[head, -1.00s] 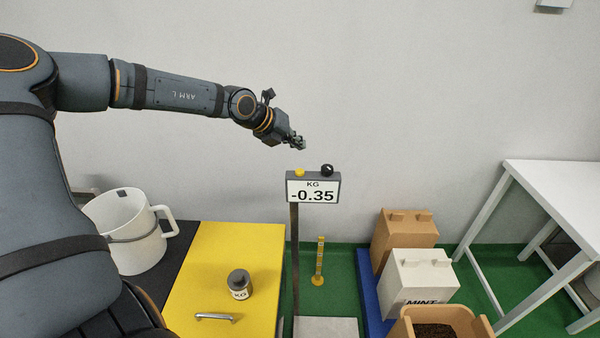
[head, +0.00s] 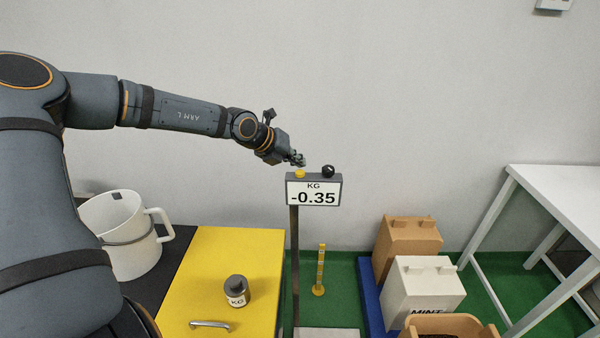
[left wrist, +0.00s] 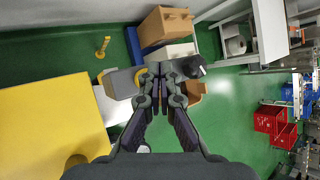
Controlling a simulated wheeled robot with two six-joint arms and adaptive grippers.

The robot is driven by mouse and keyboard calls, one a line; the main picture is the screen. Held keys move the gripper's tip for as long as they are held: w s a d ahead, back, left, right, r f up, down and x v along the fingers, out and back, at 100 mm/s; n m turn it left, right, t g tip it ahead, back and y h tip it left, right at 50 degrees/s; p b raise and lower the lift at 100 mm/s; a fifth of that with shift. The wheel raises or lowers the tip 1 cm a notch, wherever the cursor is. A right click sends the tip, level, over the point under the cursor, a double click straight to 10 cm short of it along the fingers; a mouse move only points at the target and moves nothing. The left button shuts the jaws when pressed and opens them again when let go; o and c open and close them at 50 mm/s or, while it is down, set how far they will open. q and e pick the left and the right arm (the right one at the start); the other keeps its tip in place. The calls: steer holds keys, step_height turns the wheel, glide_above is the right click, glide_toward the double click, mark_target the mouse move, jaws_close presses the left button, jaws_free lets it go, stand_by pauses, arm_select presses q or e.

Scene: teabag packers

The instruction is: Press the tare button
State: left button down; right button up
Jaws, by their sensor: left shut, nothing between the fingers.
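The scale's display box (head: 314,192) stands on a thin post and reads -0.35 KG. On its top are a yellow button (head: 300,174) at left and a black knob (head: 328,171) at right. My left gripper (head: 299,160) is shut and empty, its tips just above the yellow button; I cannot tell whether they touch it. In the left wrist view the shut fingers (left wrist: 162,68) lie between the yellow button (left wrist: 140,78) and the black knob (left wrist: 191,67), covering part of the box. My right gripper is out of view.
A yellow cabinet (head: 215,270) with a KG weight (head: 236,291) and a white jug (head: 118,235) stand at left. A tan box (head: 408,240), a white MINT box (head: 425,285) and a white table (head: 565,190) are at right.

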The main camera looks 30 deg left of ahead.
arm_select(q)
steer(key=shift+f, duration=0.1)
stand_by(0.8)
steer(key=shift+f+b, duration=0.4)
steer(key=shift+b, duration=0.55)
steer(key=shift+f+b, duration=0.5)
steer(key=shift+b, duration=0.3)
stand_by(0.4)
steer(key=shift+r, duration=0.95)
